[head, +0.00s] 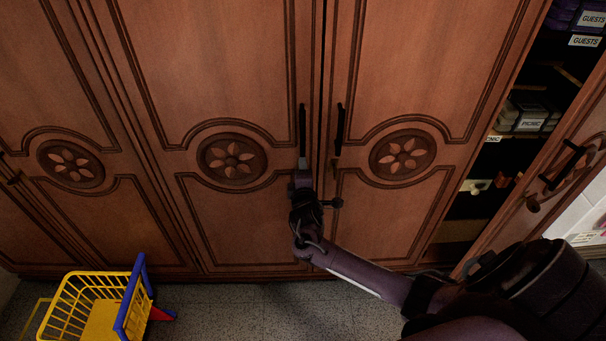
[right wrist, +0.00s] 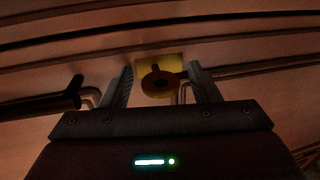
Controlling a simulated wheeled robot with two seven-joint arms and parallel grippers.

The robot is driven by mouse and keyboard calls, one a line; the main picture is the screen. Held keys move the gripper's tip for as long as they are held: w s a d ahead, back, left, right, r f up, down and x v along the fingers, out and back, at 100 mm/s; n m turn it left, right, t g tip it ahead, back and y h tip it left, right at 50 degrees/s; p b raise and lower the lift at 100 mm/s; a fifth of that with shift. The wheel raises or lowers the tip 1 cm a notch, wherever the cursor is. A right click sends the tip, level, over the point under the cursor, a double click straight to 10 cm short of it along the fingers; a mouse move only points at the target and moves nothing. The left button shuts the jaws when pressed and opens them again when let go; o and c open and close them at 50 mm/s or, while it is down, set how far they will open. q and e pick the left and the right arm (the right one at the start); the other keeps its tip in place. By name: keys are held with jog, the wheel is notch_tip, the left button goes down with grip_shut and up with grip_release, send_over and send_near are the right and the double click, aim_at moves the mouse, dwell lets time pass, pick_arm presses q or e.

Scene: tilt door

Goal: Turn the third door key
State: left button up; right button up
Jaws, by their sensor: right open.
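A round brownish key (right wrist: 157,83) sits on a yellow plate (right wrist: 174,62) on the door in the right wrist view. My right gripper (right wrist: 160,88) is open, with one finger on each side of the key. I cannot tell whether either finger touches it. In the head view my right gripper (head: 302,172) reaches the right edge of a closed door (head: 232,100), just below its dark vertical handle (head: 302,130), and hides the key there. My left gripper is not in view.
A dark handle (right wrist: 45,106) lies left of the fingers. The neighbouring closed door (head: 420,70) has its own handle (head: 340,128). At right, a door (head: 555,175) stands open before shelves with boxes (head: 530,117). A yellow and blue toy cart (head: 97,310) stands on the floor.

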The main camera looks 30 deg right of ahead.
jog(key=v, duration=0.7)
jog(key=shift+s+a, duration=0.2)
jog(key=shift+s, duration=0.1)
jog(key=s+a+f+m+g+y, duration=0.15)
jog(key=s+f, duration=0.35)
jog(key=f, duration=0.5)
jog(key=s+f+m+g+y, duration=0.1)
jog(key=s+f+g, duration=0.2)
jog(key=s+f, duration=0.5)
jog(key=s+a+f+m+g+y, duration=0.1)
jog(key=s+f+g+y, duration=0.15)
jog(key=f, duration=0.95)
jog(key=s+a+f+m+g+y, duration=0.1)
jog(key=s+a+f+m+g, duration=0.1)
jog(key=s, duration=0.8)
jog(key=s+a+f+m+g+y, duration=0.1)
jog(key=s+a+f+m, duration=0.1)
jog(key=s+a+f, duration=0.2)
jog(key=s+a+f+m+g+y, duration=0.1)
jog(key=s+f, duration=0.7)
jog(key=s, duration=0.8)
jog(key=shift+s+a+f+m+g+b, duration=0.15)
jog(key=shift+a+m+g+b, duration=0.25)
jog(key=shift+a+g, duration=0.55)
